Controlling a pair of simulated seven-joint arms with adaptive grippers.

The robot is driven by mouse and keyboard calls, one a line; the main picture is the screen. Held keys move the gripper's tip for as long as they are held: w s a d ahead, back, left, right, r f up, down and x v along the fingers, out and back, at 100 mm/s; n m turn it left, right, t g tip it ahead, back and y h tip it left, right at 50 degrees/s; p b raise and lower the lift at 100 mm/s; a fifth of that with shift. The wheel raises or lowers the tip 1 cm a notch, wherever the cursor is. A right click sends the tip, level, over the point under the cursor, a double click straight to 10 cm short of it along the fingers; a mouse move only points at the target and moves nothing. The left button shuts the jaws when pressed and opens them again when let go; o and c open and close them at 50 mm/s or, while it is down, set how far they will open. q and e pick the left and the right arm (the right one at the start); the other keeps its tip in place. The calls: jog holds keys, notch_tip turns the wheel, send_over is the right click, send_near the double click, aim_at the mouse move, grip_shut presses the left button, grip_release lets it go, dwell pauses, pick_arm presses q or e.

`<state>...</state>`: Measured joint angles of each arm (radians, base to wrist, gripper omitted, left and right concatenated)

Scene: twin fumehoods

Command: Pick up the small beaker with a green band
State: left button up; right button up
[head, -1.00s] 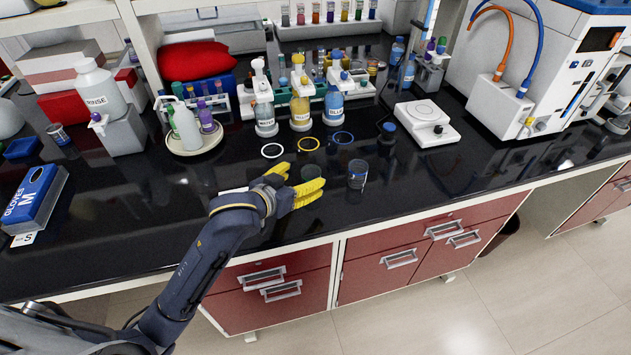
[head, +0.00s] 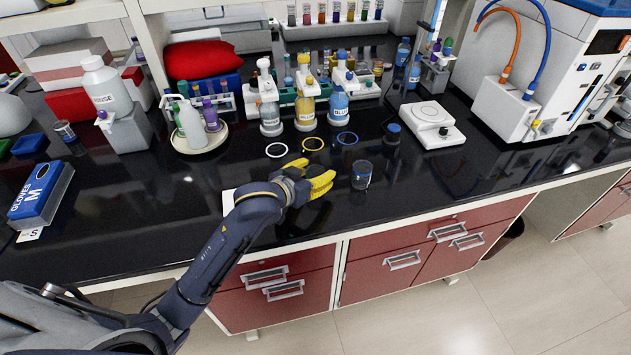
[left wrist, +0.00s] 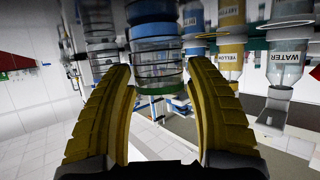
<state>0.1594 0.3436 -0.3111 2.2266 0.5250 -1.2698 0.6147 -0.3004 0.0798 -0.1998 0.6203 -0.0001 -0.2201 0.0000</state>
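The small beaker with a green band (left wrist: 158,84) is clear glass and stands between my left gripper's fingers in the left wrist view. My left gripper (head: 321,171) has yellow fingers and reaches low over the black bench from the left. It is open, with one finger on each side of the beaker; I see no firm contact. In the head view the fingers mostly hide this beaker. A similar beaker with a blue band (head: 361,176) stands just right of the gripper and shows behind the green-banded one in the left wrist view (left wrist: 156,50). My right gripper is not in view.
White (head: 277,150), yellow (head: 312,144) and blue (head: 347,138) rings lie behind the gripper. Labelled bottles (head: 305,108) stand behind them. A white hotplate device (head: 432,124) and a blue-capped jar (head: 392,133) are to the right.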

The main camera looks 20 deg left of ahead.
pick_arm(q)
jog(key=c, duration=0.8)
jog(key=shift+c, duration=0.2)
